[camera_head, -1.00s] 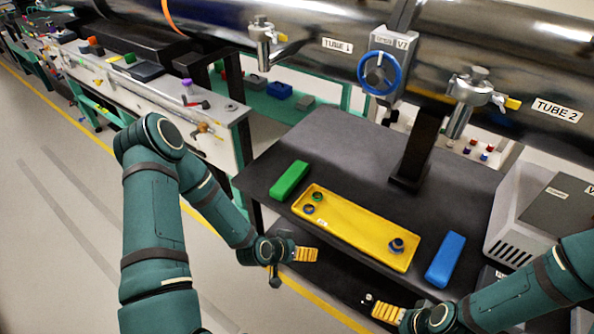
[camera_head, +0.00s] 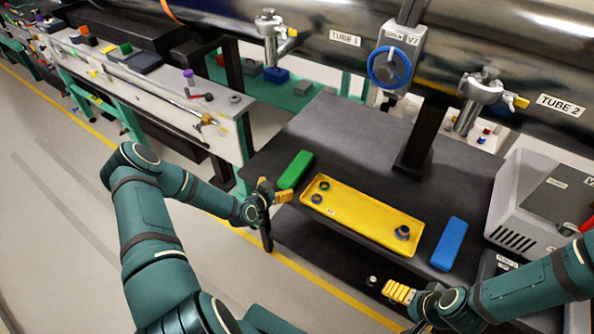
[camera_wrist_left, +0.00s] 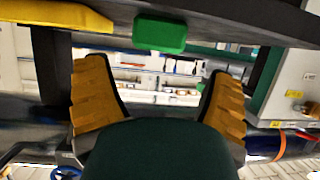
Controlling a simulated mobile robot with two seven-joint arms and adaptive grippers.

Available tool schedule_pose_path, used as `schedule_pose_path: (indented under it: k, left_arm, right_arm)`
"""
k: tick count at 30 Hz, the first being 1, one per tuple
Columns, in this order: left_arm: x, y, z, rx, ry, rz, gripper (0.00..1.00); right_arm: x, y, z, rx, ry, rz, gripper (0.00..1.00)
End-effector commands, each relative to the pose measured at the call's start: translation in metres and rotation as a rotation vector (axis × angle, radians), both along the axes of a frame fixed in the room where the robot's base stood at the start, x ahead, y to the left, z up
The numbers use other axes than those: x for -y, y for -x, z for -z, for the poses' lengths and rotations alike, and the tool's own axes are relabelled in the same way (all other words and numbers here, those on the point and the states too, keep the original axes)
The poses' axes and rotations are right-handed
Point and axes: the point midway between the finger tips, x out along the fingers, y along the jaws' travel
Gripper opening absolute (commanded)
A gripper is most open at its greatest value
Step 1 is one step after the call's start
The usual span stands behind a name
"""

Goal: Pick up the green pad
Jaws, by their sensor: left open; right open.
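The green pad (camera_head: 295,169) is a rounded green block lying on the dark table, left of the yellow tray. It also shows in the left wrist view (camera_wrist_left: 160,33), at the top centre beyond my fingers. My left gripper (camera_head: 283,196) is at the table's front edge, just in front of the pad. In the left wrist view its two yellow fingers (camera_wrist_left: 160,95) are spread apart with nothing between them. My right gripper (camera_head: 391,290) is open and empty in front of the table's front edge, below the tray's right part.
The yellow tray (camera_head: 350,218) holds several small round parts. A blue pad (camera_head: 449,244) lies to its right. A dark post (camera_head: 420,140) stands behind the tray under the steel tube. A grey box (camera_head: 540,205) is at the right. The table behind the green pad is clear.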

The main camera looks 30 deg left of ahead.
Motion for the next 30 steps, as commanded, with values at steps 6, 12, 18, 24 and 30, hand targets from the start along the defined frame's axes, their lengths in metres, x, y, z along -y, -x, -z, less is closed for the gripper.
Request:
schedule_pose_path:
  k: [6, 12, 18, 24, 30]
  left_arm:
    - [0.001, -0.014, 0.006, -0.001, 0.001, 0.000, 0.83]
    - [0.004, -0.036, 0.019, -0.001, 0.004, -0.002, 0.83]
    - [0.004, -0.057, 0.028, 0.000, 0.001, -0.002, 0.83]
    - [0.004, -0.059, 0.028, -0.002, 0.001, 0.000, 0.83]
    - [0.004, -0.059, 0.028, -0.001, 0.002, -0.001, 0.44]
  right_arm:
    - [0.000, 0.000, 0.001, 0.000, 0.000, 0.000, 1.00]
    - [0.000, 0.000, 0.002, 0.000, 0.000, 0.000, 1.00]
    - [0.000, 0.000, 0.005, 0.000, 0.001, 0.000, 1.00]
    - [0.000, 0.000, 0.005, 0.000, 0.001, 0.000, 1.00]
    - [0.000, 0.000, 0.005, 0.000, 0.001, 0.000, 1.00]
